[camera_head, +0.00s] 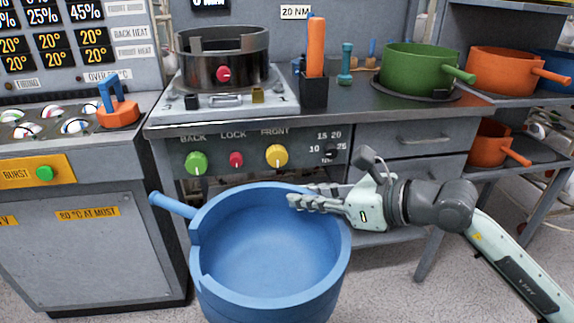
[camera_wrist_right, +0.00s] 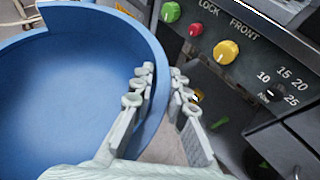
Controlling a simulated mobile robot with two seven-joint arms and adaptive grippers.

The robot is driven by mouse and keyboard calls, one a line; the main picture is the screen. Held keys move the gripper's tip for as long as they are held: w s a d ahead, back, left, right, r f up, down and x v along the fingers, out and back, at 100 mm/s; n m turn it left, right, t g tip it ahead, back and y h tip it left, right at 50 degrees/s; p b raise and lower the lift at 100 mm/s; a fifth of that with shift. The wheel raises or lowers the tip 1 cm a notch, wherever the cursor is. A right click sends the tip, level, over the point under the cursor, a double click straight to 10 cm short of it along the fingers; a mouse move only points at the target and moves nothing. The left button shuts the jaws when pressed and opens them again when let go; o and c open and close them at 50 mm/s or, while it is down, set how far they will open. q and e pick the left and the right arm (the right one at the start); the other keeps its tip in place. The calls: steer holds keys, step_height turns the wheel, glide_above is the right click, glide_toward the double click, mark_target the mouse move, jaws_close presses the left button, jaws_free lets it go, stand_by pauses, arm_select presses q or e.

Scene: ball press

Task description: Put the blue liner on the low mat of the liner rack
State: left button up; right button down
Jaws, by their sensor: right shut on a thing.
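The blue liner (camera_head: 265,255) is a wide, open, empty pot held upright in front of the bench. Its side handle (camera_head: 172,205) points left and its wall has a notch on the left. My right gripper (camera_head: 303,195) is shut on the liner's right rim. In the right wrist view one finger lies inside the blue wall (camera_wrist_right: 60,95) and the other outside it. The liner rack (camera_head: 500,97) stands at the right. My left gripper is not in view.
A green liner (camera_head: 415,72) stands on the bench top and an orange liner (camera_head: 500,72) on the rack's upper shelf. The bench front with knobs (camera_head: 277,155) is close behind the blue liner. A panel cabinet (camera_head: 85,250) stands left. Floor shows at lower right.

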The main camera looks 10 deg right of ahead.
steer(key=s+d+f+m+t+h, duration=0.2)
steer(key=s+d+f+m, duration=0.1)
steer(key=d, duration=0.4)
steer(key=shift+s+f+h, duration=0.15)
steer(key=shift+f+h, duration=0.25)
steer(key=shift+f, duration=0.3)
